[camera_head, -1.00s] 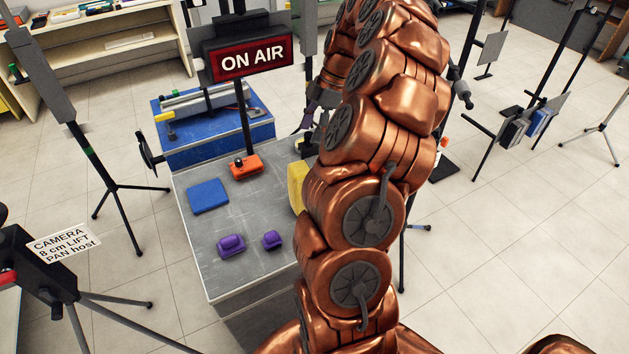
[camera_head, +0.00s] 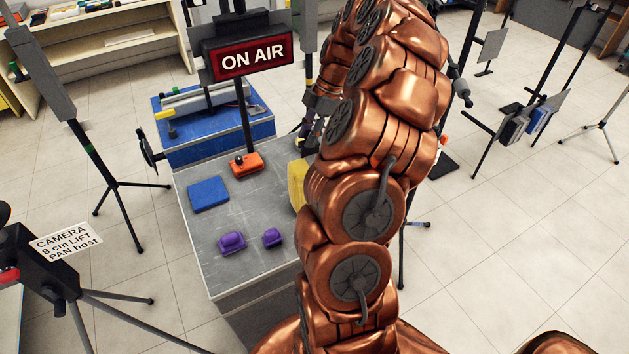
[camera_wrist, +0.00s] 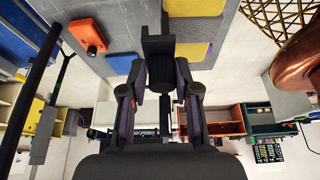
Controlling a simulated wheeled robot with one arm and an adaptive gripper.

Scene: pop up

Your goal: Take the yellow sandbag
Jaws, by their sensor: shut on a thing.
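The yellow sandbag (camera_head: 297,186) is at the right side of the grey table, mostly hidden behind my arm in the head view. In the wrist view, it shows as two yellow pads (camera_wrist: 190,51) with a grey strip between them. A dark grey block-like piece (camera_wrist: 158,44), which looks like its handle, sits at my fingertips. My gripper (camera_wrist: 162,78) is shut on this piece. How the piece joins the bag is hard to see. In the head view, my gripper (camera_head: 311,128) is partly hidden, just above the bag.
A blue case (camera_head: 215,135) stands behind. A camera stand (camera_head: 55,265) is at left.

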